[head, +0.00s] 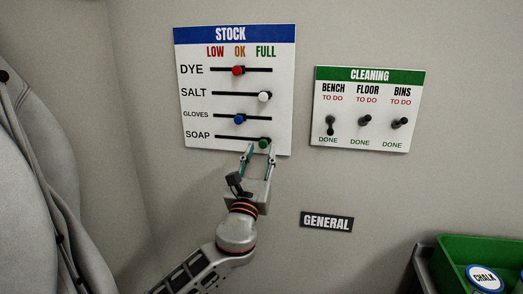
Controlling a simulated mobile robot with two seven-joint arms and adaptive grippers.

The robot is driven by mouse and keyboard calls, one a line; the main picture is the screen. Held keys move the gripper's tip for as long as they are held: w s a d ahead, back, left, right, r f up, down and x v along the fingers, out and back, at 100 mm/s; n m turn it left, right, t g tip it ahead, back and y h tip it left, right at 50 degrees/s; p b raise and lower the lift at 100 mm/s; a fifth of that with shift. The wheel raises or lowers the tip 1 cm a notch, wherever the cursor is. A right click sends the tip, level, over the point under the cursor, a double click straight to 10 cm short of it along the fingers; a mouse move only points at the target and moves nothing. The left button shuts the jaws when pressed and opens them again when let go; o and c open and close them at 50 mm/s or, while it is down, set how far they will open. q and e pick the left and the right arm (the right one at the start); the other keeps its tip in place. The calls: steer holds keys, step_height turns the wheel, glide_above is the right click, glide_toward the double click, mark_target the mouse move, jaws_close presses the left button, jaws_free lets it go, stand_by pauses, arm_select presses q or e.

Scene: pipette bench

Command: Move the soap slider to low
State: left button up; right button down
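The green soap slider knob (263,144) sits near the right, FULL end of the SOAP track, the lowest track on the STOCK board (184,60). My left gripper (259,149) reaches up to it from below. Its two fingers are apart, one to the left of the knob and one at its right. I cannot tell whether they touch the knob. My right gripper is not in view.
The red dye knob (237,71), white salt knob (264,97) and blue gloves knob (239,119) are on the tracks above. A CLEANING board (368,75) with 3 switches hangs to the right. A green bin (450,250) stands at the lower right.

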arm_select(q)
steer(key=shift+x, duration=0.8)
jaws_close()
steer(key=w+a, duration=0.1)
steer(key=a, duration=0.3)
steer(key=w+a, duration=0.1)
steer(key=a, duration=0.4)
steer(key=w+a, duration=0.1)
steer(key=a, duration=0.4)
steer(key=shift+a+p, duration=0.1)
steer(key=shift+p, duration=0.3)
jaws_free()
steer(key=shift+a, duration=0.1)
steer(key=v, duration=1.2)
